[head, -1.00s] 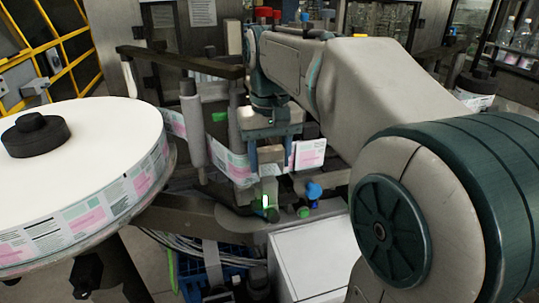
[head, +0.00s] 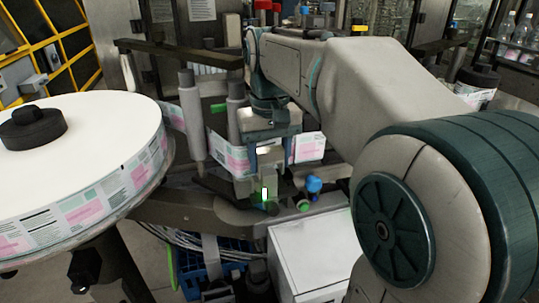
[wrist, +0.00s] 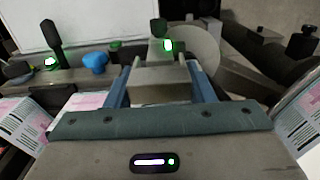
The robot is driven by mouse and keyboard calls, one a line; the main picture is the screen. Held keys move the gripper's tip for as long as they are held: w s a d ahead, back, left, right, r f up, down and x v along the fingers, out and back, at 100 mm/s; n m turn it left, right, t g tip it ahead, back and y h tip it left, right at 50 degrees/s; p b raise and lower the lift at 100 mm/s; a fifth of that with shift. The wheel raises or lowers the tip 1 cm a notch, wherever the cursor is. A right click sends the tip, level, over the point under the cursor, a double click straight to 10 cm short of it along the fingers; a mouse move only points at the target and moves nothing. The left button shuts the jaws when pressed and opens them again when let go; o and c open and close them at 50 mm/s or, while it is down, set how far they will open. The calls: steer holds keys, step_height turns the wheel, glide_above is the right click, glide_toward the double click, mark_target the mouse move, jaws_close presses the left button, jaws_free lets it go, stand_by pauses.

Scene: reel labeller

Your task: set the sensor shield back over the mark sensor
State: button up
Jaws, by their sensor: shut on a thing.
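My gripper (head: 268,160) is shut on a small grey-beige shield, which shows between the two blue fingers in the wrist view (wrist: 160,78). The mark sensor, a small grey block with a lit green-white lamp (head: 265,193), is just below the fingers in the head view. In the wrist view the sensor lamp (wrist: 168,45) lies just beyond the shield's far edge. The shield is very close to the sensor. Whether they touch is hidden by the fingers and the shield itself.
The printed label web (head: 308,148) runs close behind and beside my gripper. A large label reel (head: 95,140) stands at left, with upright rollers (head: 190,120) near it. A blue knob (head: 314,184) and green knob (head: 304,206) are right of the sensor, above a white cabinet (head: 310,250).

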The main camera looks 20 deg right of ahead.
steer(key=shift+f+b, duration=0.8)
steer(key=shift+f, duration=0.55)
steer(key=o, duration=1.1)
steer(key=shift+o, duration=0.2)
steer(key=shift+r, duration=0.15)
step_height(320, 180, up, 14)
steer(key=shift+f+p, duration=0.2)
steer(key=shift+p, duration=0.75)
